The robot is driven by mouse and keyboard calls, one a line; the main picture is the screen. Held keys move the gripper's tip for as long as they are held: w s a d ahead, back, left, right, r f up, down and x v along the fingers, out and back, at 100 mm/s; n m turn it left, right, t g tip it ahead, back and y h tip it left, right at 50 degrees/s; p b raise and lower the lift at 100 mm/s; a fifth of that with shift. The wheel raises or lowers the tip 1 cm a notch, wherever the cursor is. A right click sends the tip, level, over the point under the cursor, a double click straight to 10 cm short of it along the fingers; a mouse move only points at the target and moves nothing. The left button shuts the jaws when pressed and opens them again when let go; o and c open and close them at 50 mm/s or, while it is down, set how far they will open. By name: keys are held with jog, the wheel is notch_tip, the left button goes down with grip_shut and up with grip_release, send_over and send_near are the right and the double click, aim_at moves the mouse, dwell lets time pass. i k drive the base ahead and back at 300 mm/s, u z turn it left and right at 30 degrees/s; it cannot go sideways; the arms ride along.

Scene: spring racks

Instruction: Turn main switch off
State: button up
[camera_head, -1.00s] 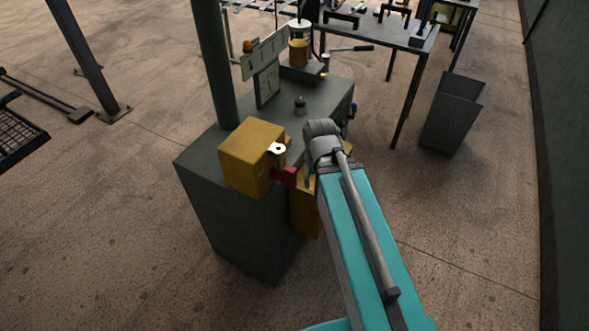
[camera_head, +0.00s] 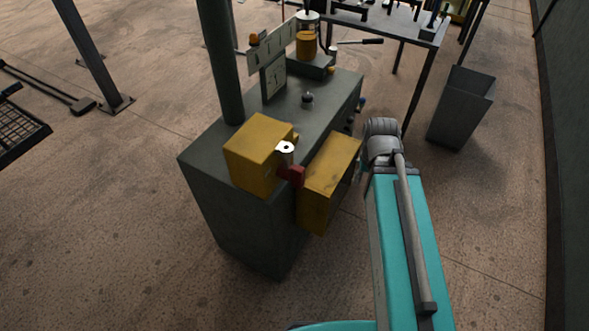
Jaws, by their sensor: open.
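A dark green machine cabinet (camera_head: 235,210) stands in the middle of the view. A yellow box (camera_head: 253,155) sits on its near top corner, and a second yellow box (camera_head: 328,182) is at its right side. A small red part (camera_head: 291,175) sits between the two boxes, below a white round piece (camera_head: 285,148). I cannot tell for sure whether the red part is the main switch, or its position. My teal arm reaches up from the bottom, its grey wrist just right of the second yellow box, apart from the red part. My gripper's fingers are hidden behind the wrist.
A green post (camera_head: 218,60) rises at the cabinet's back left. A sign plate (camera_head: 272,75) and small fittings stand on its top. A dark table (camera_head: 385,25) and a grey bin (camera_head: 462,105) are behind right. The floor right of my arm is clear.

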aim_at(296, 174)
jog(key=k, duration=1.75)
jog(key=u, duration=0.4)
jog(key=i, duration=1)
jog(key=z, duration=0.05)
